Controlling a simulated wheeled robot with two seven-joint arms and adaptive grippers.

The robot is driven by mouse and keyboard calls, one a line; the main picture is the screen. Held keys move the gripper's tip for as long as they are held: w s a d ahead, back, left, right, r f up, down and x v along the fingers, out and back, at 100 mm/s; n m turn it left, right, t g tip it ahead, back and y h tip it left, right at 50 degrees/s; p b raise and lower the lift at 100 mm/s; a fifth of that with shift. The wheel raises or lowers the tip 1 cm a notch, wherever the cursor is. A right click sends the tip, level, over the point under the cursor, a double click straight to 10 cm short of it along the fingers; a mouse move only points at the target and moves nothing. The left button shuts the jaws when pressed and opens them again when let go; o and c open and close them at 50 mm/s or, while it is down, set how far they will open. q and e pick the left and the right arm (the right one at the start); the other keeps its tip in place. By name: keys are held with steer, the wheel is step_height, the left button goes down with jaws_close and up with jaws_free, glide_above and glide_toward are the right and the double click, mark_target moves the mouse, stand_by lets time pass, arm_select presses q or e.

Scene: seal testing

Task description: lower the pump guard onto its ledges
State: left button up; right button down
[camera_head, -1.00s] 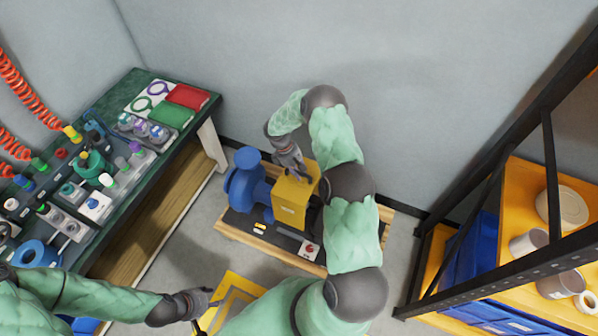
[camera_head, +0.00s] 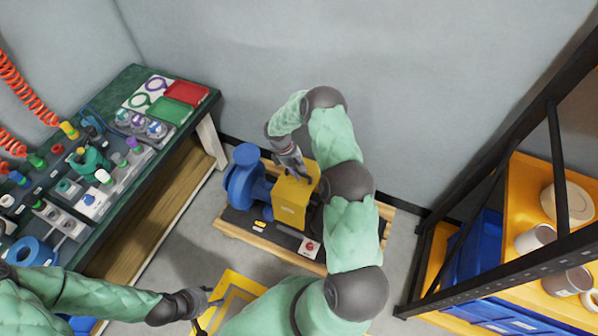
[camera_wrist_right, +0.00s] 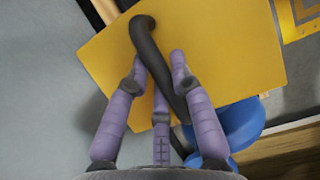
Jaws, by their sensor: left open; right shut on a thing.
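The yellow pump guard (camera_head: 292,203) is at the middle of the pump unit, between the blue pump (camera_head: 246,178) and my right arm's links. My right gripper (camera_head: 298,172) is at the guard's top. In the right wrist view the right gripper (camera_wrist_right: 158,70) is shut on the dark bar handle across the yellow guard top (camera_wrist_right: 230,50). The ledges are hidden, so I cannot tell whether the guard touches them. My left gripper (camera_head: 208,300) is open and empty at the bottom, near a yellow-edged floor marking.
The pump stands on a dark base on a wooden pallet (camera_head: 240,238). A green-topped bench (camera_head: 125,85) with several parts is at the left. A shelf rack (camera_head: 545,150) stands at the right, close to my right arm. Wall lies behind.

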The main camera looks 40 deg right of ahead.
steer(key=shift+w+f+b, duration=0.1)
steer(key=shift+f+b, duration=0.8)
steer(key=shift+f, duration=0.35)
step_height(320, 180, down, 3)
steer(key=shift+f+b, duration=0.15)
steer(key=shift+b, duration=1.05)
steer(key=shift+f, duration=2.55)
stand_by(1.1)
steer(key=c, duration=1)
jaws_free()
steer(key=shift+r+p, duration=2.65)
steer(key=shift+r, duration=1.85)
